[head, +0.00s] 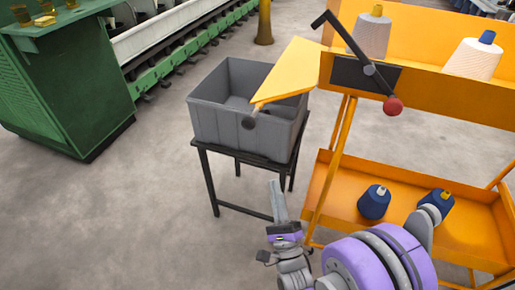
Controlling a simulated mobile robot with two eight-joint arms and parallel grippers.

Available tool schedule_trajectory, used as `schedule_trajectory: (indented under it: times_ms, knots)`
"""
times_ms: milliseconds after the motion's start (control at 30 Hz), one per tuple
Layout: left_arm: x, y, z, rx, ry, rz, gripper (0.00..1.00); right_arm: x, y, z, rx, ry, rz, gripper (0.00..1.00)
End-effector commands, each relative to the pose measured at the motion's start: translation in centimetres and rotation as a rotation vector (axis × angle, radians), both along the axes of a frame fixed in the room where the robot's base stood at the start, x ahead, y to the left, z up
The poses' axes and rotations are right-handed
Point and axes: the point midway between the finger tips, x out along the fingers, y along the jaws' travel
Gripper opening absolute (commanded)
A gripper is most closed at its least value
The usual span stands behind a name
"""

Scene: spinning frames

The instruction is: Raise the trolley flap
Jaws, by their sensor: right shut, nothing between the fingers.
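The orange trolley (440,91) stands at the right. Its yellow flap (292,70) sticks out from the trolley's left end, over part of a grey bin. The flap's narrow near corner points down and left; I cannot tell its exact angle. A dark lever with a red knob (392,106) is mounted on a black plate at the trolley's upper end. My right gripper (278,192) is shut and empty, pointing up the picture. It is below the flap in the picture, in front of the bin's stand and apart from the flap. My left gripper is out of view.
The grey bin (214,122) stands on a black-legged stand (208,185) beside the trolley. White cones (372,36) stand on the trolley's top, and dark blue cones (374,203) on its lower shelf. A green machine (75,90) is at the left. The floor between is clear.

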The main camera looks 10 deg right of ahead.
Motion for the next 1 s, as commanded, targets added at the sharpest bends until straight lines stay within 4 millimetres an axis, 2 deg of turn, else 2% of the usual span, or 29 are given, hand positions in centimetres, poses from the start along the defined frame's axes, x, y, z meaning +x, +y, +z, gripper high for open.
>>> schedule_trajectory:
  times_ms: [167,600,800,1000]
  knots:
    - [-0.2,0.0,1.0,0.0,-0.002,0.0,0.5,1.6,0.0,1.4,0.001,-0.002,0.0,0.0]
    - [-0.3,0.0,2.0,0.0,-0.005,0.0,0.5,8.6,0.5,6.0,0.0,0.001,0.001,0.0]
    - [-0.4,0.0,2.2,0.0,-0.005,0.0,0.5,9.3,2.0,7.9,0.0,0.0,0.002,0.0]
    - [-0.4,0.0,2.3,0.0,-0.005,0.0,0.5,9.6,2.4,8.5,-0.001,0.0,-0.001,0.0]
